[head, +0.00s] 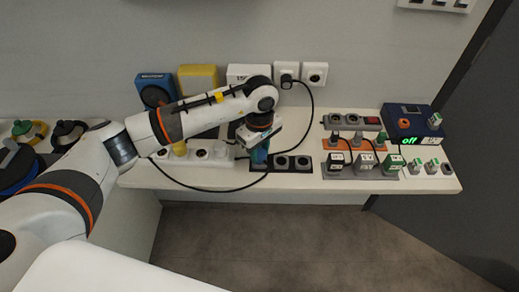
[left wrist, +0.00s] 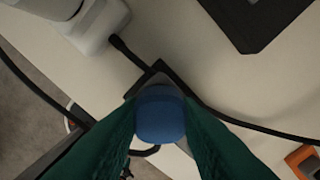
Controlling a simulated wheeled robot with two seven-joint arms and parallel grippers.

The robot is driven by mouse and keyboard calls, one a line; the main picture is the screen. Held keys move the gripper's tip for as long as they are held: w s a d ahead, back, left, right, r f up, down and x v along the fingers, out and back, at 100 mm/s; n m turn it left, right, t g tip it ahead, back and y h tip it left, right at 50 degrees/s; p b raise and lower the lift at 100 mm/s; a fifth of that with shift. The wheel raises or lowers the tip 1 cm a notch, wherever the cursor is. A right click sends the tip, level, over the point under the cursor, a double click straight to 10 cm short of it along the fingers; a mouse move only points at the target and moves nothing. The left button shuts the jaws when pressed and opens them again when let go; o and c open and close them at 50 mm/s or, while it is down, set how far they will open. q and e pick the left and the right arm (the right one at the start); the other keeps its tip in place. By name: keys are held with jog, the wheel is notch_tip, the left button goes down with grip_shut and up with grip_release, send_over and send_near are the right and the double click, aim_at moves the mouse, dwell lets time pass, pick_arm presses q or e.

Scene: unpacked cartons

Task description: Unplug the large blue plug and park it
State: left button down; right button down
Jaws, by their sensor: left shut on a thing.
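My left gripper (head: 259,160) reaches down to the left end of a dark socket strip (head: 292,169) near the table's front edge. In the left wrist view its green fingers (left wrist: 160,125) are shut on the sides of a blue plug (left wrist: 160,112). Dark edges show behind the plug, and a black cable runs past it. The fingers largely hide the plug in the head view. I cannot tell whether its pins are in the strip. My right gripper is not in view.
A white strip (head: 223,158) lies left of the dark one, with a black cable (head: 218,188) looping over the front edge. On the right are several plugs, an orange strip (head: 346,145) and a dark blue box (head: 406,121) with a green display. Wall sockets (head: 315,74) are behind.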

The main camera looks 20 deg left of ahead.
aim_at(260, 152)
pick_arm(q)
jog(key=c, duration=1)
grip_release()
notch_tip(260, 152, up, 12)
jog(key=b, duration=0.1)
